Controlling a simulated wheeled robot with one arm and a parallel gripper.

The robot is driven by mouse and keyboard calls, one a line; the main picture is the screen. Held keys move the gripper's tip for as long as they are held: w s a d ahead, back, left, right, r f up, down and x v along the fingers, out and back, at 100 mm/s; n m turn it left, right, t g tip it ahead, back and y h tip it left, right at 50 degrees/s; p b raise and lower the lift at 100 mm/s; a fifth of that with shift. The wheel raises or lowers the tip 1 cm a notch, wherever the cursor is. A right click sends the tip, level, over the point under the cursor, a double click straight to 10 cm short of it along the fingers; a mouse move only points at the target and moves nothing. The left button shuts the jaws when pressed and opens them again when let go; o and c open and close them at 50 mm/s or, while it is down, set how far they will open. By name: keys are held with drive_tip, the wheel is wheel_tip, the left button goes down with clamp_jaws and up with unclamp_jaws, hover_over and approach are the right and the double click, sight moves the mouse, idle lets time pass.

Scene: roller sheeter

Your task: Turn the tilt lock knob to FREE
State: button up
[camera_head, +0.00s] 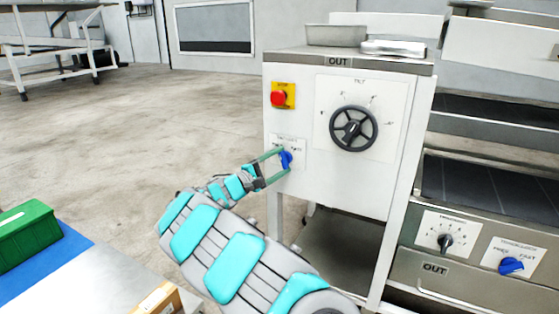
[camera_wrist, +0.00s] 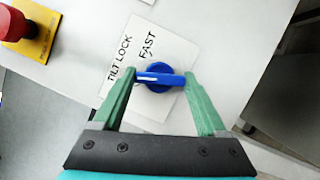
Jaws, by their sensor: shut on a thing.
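The blue tilt lock knob (camera_head: 287,159) is on a white plate on the front of the OUT unit, below the red button. In the wrist view the knob (camera_wrist: 160,77) has a grip bar lying across the picture, with a white mark toward its left end. The plate (camera_wrist: 128,55) reads TILT LOCK and FAST; no FREE marking is legible. My gripper (camera_wrist: 161,75) is shut on the knob, one green finger at each end of the bar. In the head view my gripper (camera_head: 281,157) reaches the knob from the lower left.
A red button on a yellow plate (camera_head: 283,95) and a black TILT handwheel (camera_head: 353,129) are nearby on the panel. Another blue knob (camera_head: 511,265) and a black dial (camera_head: 446,241) are at lower right. A green crate (camera_head: 27,236) stands at left.

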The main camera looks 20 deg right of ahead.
drive_tip(key=n+t, duration=0.1)
drive_tip(key=n, duration=0.4)
drive_tip(key=shift+f+t+h+p, duration=0.2)
drive_tip(key=shift+t+h+p, duration=0.2)
drive_tip(key=shift+n, duration=0.5)
drive_tip(key=o, duration=1.3)
drive_tip(key=shift+a, duration=0.1)
drive_tip(key=v, duration=0.7)
drive_tip(key=shift+s+a, duration=0.2)
drive_tip(key=shift+s, duration=0.05)
drive_tip(key=shift+f, duration=0.1)
